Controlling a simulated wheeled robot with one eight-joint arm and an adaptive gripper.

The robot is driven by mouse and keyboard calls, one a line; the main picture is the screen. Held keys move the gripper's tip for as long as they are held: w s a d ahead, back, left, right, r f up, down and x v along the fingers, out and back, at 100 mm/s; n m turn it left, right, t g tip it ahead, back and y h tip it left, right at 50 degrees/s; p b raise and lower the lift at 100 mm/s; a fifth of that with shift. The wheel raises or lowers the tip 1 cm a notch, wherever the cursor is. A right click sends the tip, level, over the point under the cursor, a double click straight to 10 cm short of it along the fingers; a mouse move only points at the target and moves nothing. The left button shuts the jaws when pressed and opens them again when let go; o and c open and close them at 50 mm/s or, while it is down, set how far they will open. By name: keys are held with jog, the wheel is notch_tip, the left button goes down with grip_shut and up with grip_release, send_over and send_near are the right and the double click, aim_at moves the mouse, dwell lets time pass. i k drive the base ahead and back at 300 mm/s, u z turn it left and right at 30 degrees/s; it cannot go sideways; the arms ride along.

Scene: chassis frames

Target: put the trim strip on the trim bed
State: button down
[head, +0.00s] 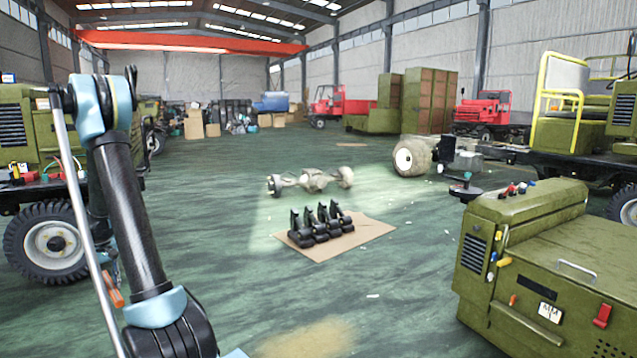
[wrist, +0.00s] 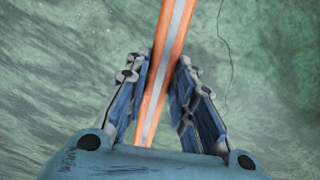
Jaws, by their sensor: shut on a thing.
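The trim strip (wrist: 176,30) is a long orange bar with a pale grey stripe down its middle. In the wrist view it runs between the fingers of my gripper (wrist: 164,66), which is shut on it, above the green floor. It is slightly tilted, and its upper end runs out of the picture. In the head view a short orange piece (head: 113,291) shows beside my arm, perhaps part of the strip. My gripper is not clearly seen there. I cannot tell for certain which surface is the trim bed.
A green machine body (head: 545,255) with small coloured parts on top stands at right. Black parts (head: 319,225) stand on a cardboard sheet (head: 368,234) mid-floor, an axle (head: 312,180) behind. A green vehicle's wheel (head: 52,243) is at left. The floor between is mostly open.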

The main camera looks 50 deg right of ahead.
aim_at(502, 193)
jog(key=z, duration=0.3)
jog(key=i, duration=0.2)
jog(key=z, duration=3.15)
jog(key=i, duration=1.05)
